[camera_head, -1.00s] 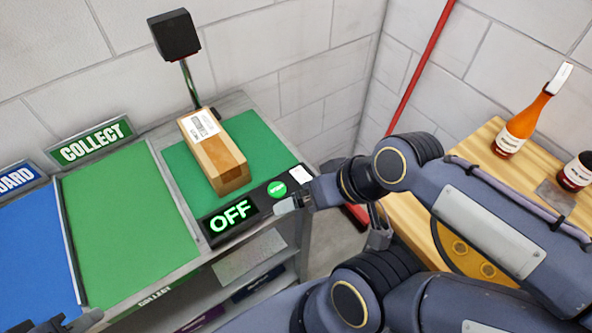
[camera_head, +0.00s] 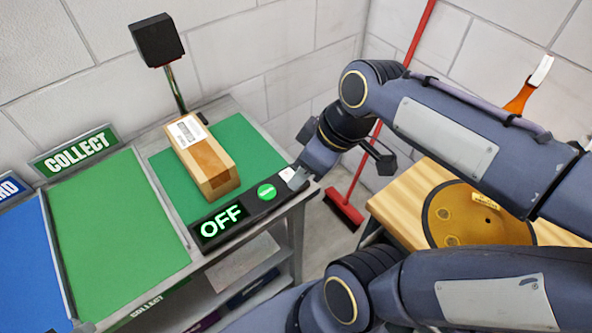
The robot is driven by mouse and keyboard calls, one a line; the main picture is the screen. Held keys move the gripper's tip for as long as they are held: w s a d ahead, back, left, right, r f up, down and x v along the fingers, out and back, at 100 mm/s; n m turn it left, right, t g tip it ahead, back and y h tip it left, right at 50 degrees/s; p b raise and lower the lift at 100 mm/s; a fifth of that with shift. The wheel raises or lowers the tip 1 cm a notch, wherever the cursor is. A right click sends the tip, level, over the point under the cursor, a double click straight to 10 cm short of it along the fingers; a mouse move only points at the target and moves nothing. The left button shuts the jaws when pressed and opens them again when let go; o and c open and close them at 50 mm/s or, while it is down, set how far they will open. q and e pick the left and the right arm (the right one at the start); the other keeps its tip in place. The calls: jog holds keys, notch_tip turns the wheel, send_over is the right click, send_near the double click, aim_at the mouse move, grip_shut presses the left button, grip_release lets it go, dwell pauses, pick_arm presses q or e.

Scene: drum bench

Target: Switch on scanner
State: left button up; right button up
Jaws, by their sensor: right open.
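The scanner's black head (camera_head: 157,40) stands on a metal post at the back of the bench. Its front panel display (camera_head: 221,222) reads OFF in lit green letters. A round green button (camera_head: 267,192) is on the panel, right of the display. A brown box (camera_head: 207,167) with a white label lies on the green mat (camera_head: 251,147) under the scanner head. My right gripper (camera_head: 338,172) is open and empty, at the panel's right end. One finger is near the white patch beside the button; contact cannot be told. My left gripper is out of view.
The green COLLECT area (camera_head: 110,215) and a blue area (camera_head: 25,255) lie to the left, both bare. A red broom (camera_head: 345,207) leans in the gap between.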

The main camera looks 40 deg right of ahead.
jog(key=w+d+n+g, duration=0.1)
jog(key=w+d+n, duration=0.1)
jog(key=n, duration=0.2)
jog(key=w+d+r+n+g, duration=0.1)
jog(key=w+d+n, duration=0.1)
jog(key=w+n, duration=0.1)
jog(key=w+d+r+n+g, duration=0.1)
jog(key=w+d+n+g, duration=0.1)
jog(key=n, duration=0.3)
jog(key=shift+w+b, duration=0.3)
jog(key=shift+w, duration=0.15)
grip_shut()
jog(key=shift+w+d+n, duration=0.2)
jog(key=shift+w+n, duration=0.05)
jog(key=shift+n, duration=0.45)
